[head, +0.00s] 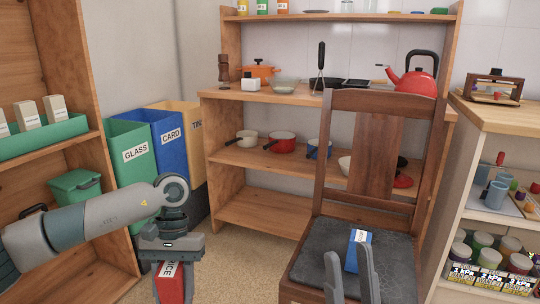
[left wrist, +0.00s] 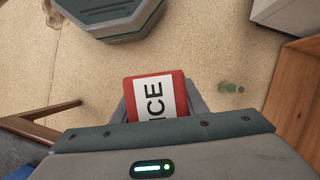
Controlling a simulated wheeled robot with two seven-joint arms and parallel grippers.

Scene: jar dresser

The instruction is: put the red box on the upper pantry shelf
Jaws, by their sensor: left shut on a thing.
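The red box (head: 168,284) has a white label ending in "ICE" and hangs in my left gripper (head: 172,272), low in front of the left shelf unit. The red box also shows in the left wrist view (left wrist: 156,98), between the fingers with floor beyond it. The wooden shelf unit (head: 60,50) at the left has an upper board (head: 78,138) carrying a green tray of white cartons. No label shows which unit is the pantry. My right gripper (head: 351,278) has its fingers apart, in front of the chair.
A green lidded bin (head: 75,187) stands below the tray. Green, blue and yellow recycling bins (head: 170,140) stand behind my left arm. A wooden chair (head: 372,150) holds a blue box (head: 353,255). Pans and a red kettle (head: 417,82) fill the back shelves.

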